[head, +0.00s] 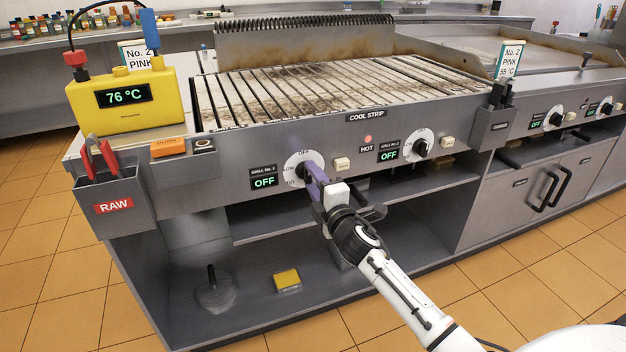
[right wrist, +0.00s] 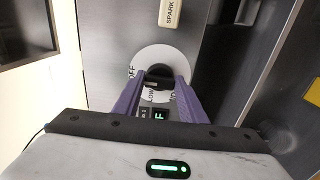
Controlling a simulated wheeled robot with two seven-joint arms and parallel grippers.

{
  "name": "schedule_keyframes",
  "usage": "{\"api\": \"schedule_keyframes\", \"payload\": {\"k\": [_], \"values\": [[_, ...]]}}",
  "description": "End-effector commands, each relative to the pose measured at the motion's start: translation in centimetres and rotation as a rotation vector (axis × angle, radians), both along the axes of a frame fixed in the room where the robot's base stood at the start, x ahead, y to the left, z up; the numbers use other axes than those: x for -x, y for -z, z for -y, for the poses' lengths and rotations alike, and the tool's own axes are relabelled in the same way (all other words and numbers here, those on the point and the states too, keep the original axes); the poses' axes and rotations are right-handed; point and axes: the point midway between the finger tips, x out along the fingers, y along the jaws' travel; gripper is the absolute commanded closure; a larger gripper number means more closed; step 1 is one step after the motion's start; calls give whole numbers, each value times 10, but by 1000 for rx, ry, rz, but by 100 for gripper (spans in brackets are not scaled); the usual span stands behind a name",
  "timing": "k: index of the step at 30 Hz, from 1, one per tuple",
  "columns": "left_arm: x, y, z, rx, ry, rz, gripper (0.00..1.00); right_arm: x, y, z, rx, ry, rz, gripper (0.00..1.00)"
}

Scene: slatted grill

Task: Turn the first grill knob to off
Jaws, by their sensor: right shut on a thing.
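The first grill knob (right wrist: 159,74) is black and sits on a round white dial (head: 298,160) on the grill's front panel. My right gripper (head: 314,176) reaches this dial from the front, and its purple fingers are shut on the knob. In the right wrist view the fingers (right wrist: 158,88) stand on either side of the knob, and OFF and LOW marks show on the dial. In the head view the fingers mostly hide the knob. The display (head: 264,181) beside it, labelled GRILL No. 1, reads OFF. My left gripper is not in view.
A second knob (head: 420,147) with its own OFF display (head: 389,152) is to the right. A cream button (head: 342,163) lies between them. The slatted grill (head: 300,90) is above. A RAW holder (head: 113,205) juts out at left. Open shelves lie below.

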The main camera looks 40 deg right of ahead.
Motion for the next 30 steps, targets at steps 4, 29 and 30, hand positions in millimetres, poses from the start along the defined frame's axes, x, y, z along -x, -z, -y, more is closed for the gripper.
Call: {"api": "schedule_keyframes", "payload": {"k": [4, 29, 30], "values": [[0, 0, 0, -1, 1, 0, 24, 0, 1, 0, -10, 1, 0, 85], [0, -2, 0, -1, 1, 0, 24, 14, 1, -4, -8, -1, -1, 44], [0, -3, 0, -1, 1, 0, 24, 20, 0, -5, -8, -1, 0, 44]]}}
